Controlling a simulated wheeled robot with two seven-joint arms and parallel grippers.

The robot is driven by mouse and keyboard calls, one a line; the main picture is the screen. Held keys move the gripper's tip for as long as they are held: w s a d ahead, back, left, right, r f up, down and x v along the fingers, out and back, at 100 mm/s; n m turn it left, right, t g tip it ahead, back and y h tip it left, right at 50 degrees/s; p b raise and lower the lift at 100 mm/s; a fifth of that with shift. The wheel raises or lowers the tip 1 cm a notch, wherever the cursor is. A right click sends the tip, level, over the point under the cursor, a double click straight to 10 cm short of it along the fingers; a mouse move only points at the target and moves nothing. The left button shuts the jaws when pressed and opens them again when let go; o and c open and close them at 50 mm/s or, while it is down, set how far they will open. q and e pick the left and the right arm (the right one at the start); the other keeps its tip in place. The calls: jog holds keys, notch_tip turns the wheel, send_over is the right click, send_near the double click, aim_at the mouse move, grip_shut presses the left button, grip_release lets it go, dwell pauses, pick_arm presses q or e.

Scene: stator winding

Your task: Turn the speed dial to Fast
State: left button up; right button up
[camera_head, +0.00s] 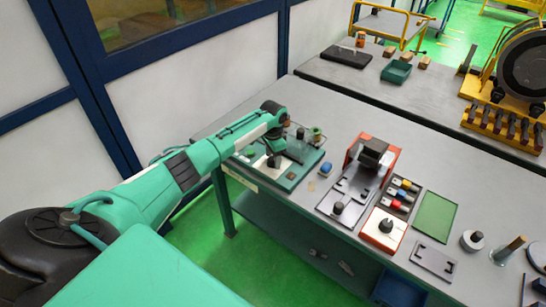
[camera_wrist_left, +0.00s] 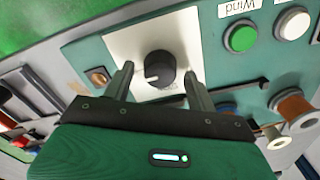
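The speed dial (camera_wrist_left: 159,69) is a round black knob with a white pointer mark, on a white plate (camera_wrist_left: 118,45) of a teal control panel (camera_wrist_left: 85,52). In the wrist view the pointer points to the left; no Fast marking can be read. My left gripper (camera_wrist_left: 158,71) is open, with one finger on each side of the knob; I cannot tell whether they touch it. In the head view my left gripper (camera_head: 275,155) reaches down over the teal panel (camera_head: 288,182), and the knob is hard to make out there. My right gripper is not in view.
Near the dial are a green button (camera_wrist_left: 242,37) labelled Wind, a white button (camera_wrist_left: 293,23) and copper-coloured spools (camera_wrist_left: 292,106). To the panel's right on the table (camera_head: 330,118) stand a red-and-black fixture (camera_head: 371,152) and an orange-and-white box with a black knob (camera_head: 386,226).

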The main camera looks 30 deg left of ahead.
aim_at(273, 158)
pick_arm(q)
jog(key=shift+r, duration=0.45)
notch_tip(273, 158, up, 13)
jog(key=b, duration=0.3)
jog(key=shift+f, duration=0.1)
